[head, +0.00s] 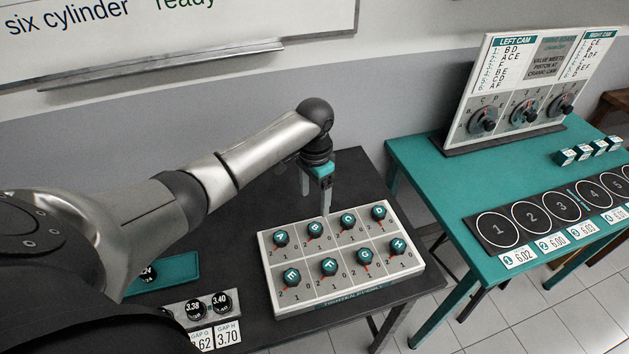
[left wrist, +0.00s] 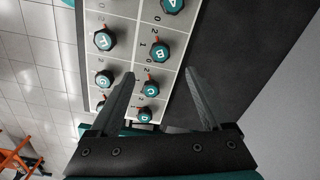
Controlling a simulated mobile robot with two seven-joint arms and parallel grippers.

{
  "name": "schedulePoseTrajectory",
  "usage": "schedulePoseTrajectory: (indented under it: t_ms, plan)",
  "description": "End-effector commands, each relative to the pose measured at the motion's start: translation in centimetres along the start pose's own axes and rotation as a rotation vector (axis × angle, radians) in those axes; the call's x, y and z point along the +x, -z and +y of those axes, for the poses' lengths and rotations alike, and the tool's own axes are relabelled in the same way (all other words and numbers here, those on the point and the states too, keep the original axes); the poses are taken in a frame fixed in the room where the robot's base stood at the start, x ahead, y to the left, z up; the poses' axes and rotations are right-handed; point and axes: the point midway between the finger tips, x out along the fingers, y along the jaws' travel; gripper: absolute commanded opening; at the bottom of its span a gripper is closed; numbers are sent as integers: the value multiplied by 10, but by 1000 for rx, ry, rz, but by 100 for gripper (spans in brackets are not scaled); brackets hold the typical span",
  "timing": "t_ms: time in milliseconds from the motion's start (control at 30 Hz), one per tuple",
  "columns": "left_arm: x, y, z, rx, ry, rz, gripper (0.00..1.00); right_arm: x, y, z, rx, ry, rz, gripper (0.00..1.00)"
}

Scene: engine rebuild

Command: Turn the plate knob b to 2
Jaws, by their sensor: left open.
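The plate (head: 347,287) is a pale board with two rows of teal lettered knobs, each with marks 0, 1 and 2. Knob B (head: 315,230) is in the back row between A and C. It also shows in the left wrist view (left wrist: 160,50), with its orange pointer at its upper edge; I cannot tell surely which mark it meets. My left gripper (head: 327,212) points down over the back row, close to B and C. In the left wrist view it is open and empty (left wrist: 160,73), with knob B just beyond and between the fingertips. My right gripper is out of view.
Knobs A (head: 281,238), C (head: 348,221) and F (head: 329,266) stand close around B. The dark table (head: 250,335) has gauges (head: 208,305) at its front left. A teal table (head: 425,165) with a cam board (head: 515,90) stands to the right.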

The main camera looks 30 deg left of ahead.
Motion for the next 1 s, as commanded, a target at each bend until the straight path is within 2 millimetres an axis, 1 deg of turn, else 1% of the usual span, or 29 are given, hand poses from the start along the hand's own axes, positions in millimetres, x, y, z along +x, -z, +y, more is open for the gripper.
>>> schedulePoseTrajectory:
  t_ms: [33,100,200,300,867,1000]
  plan:
    - [-12,1,-1,1,2,4,82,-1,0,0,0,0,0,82]
    - [-22,0,0,0,1,2,82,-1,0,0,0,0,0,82]
    - [-33,0,0,0,0,1,82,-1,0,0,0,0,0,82]
    - [-40,0,0,0,1,2,82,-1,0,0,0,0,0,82]
    - [-41,0,0,0,0,0,82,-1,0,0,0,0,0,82]
    - [-41,0,0,0,0,-1,82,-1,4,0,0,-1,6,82]
